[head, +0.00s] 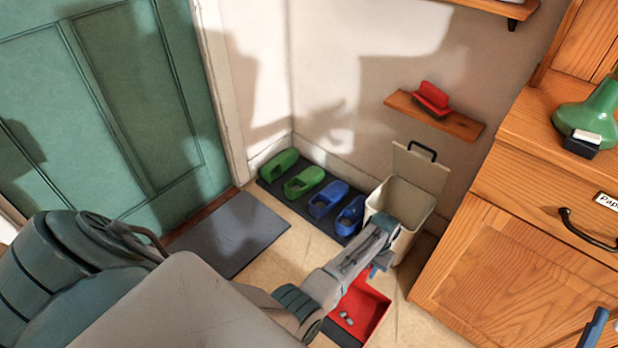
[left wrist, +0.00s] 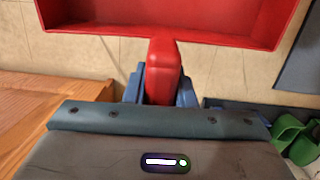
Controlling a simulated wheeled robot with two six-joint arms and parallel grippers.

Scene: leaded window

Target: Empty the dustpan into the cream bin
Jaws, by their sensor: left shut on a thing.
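The red dustpan (head: 372,306) is in the lower middle of the head view, with a few small grey bits (head: 346,319) in its pan. My left gripper (head: 379,264) is shut on its handle (left wrist: 163,72), which stands between the blue fingers in the left wrist view. The pan (left wrist: 200,22) fills the top of that view. The cream bin (head: 392,226) stands just beyond my left gripper, its lid (head: 418,170) raised. The bin's inside bottom is hidden. A blue part at the lower right edge seems to be my right gripper (head: 593,328); its jaws cannot be made out.
Green clogs (head: 304,182) and blue clogs (head: 328,199) stand on a dark mat left of the bin. A wooden cabinet (head: 500,258) stands right of it. A grey doormat (head: 228,235) lies by the door.

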